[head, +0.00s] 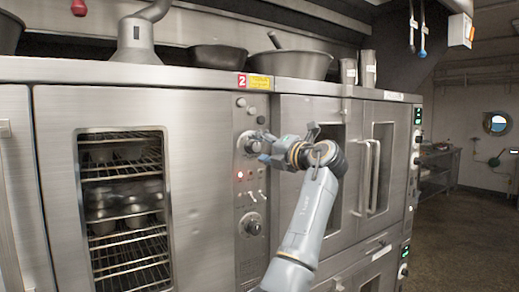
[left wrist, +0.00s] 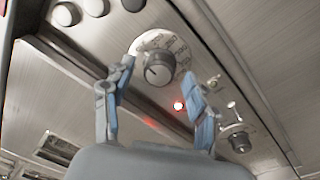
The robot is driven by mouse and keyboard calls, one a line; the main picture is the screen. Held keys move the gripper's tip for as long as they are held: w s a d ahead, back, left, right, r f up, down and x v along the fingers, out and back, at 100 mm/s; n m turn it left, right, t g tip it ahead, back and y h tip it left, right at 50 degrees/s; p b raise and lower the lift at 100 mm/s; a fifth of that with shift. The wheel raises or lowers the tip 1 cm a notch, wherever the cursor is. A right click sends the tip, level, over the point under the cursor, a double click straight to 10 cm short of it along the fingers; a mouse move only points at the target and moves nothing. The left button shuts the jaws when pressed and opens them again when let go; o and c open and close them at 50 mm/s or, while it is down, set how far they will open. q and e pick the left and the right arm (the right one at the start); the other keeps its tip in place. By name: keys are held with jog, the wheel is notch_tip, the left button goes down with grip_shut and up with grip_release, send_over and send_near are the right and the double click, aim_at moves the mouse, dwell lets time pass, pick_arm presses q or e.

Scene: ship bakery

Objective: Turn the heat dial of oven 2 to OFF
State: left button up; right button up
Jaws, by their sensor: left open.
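Oven 2's heat dial (head: 247,142) is a round knob on the narrow control panel, partly hidden by my left gripper in the head view. My left gripper (head: 257,148) is in front of the panel at the dial's height. Its fingers are open, one on each side of the dial in the left wrist view (left wrist: 158,72); I cannot tell whether they touch it. My right gripper is not in view.
The red "2" label (head: 242,80) is above the panel. A lit red lamp (left wrist: 179,105), small switches (head: 256,196) and a lower dial (head: 253,226) are below the heat dial. Oven doors with long handles (head: 373,178) stand to the right. Floor is open at far right.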

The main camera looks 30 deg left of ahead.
pick_arm(q)
jog(key=v, duration=1.1)
